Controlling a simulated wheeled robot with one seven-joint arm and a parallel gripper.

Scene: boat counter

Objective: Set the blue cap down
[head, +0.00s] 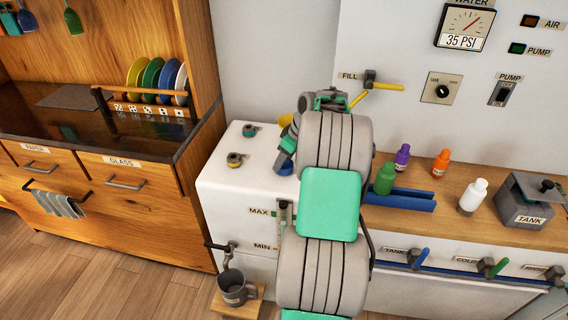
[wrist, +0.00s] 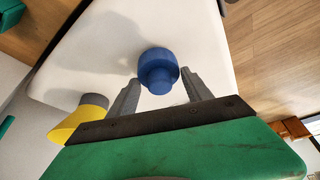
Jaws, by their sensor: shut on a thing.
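The blue cap (wrist: 158,70) is a short stepped cylinder, held between the two grey fingers of my gripper (wrist: 162,79) in the wrist view. My gripper is shut on it. The cap is over the white counter top (wrist: 105,50); I cannot tell if it touches the surface. In the head view, a bit of blue (head: 285,168) shows below my gripper, mostly hidden by my arm.
A yellow and grey piece (wrist: 78,118) stands near my gripper. Two small ringed fittings (head: 235,160) sit on the white top's left part. To the right are a green bottle (head: 385,179), purple bottle (head: 402,157), orange bottle (head: 441,163), white bottle (head: 472,196) and blue rail (head: 405,199).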

